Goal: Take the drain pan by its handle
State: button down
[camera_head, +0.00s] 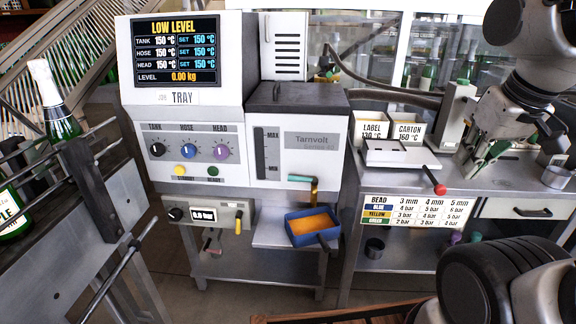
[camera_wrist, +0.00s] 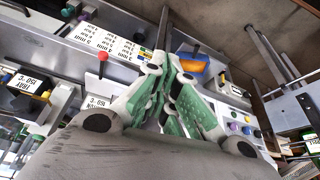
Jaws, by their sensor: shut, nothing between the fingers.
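The drain pan (camera_head: 304,240) is a small blue tray with orange content, on a shelf below the front of the glue machine. My gripper (camera_head: 467,172) is at the right, above the side bench and well apart from the pan. Its green-grey fingers are shut and empty, and they also show in the wrist view (camera_wrist: 170,62).
The glue machine (camera_head: 190,150) stands behind the pan, with a brass-coloured spout (camera_head: 314,190) above it. The side bench (camera_head: 350,215) carries a white box with a red-knobbed lever (camera_head: 439,189). A conveyor with bottles (camera_head: 62,122) is at the left.

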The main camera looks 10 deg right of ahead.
aim_at(305, 228)
jog(key=i+j+z, duration=0.2)
jog(key=j, duration=0.7)
jog(key=j+z, duration=0.2)
jog(key=j, duration=0.65)
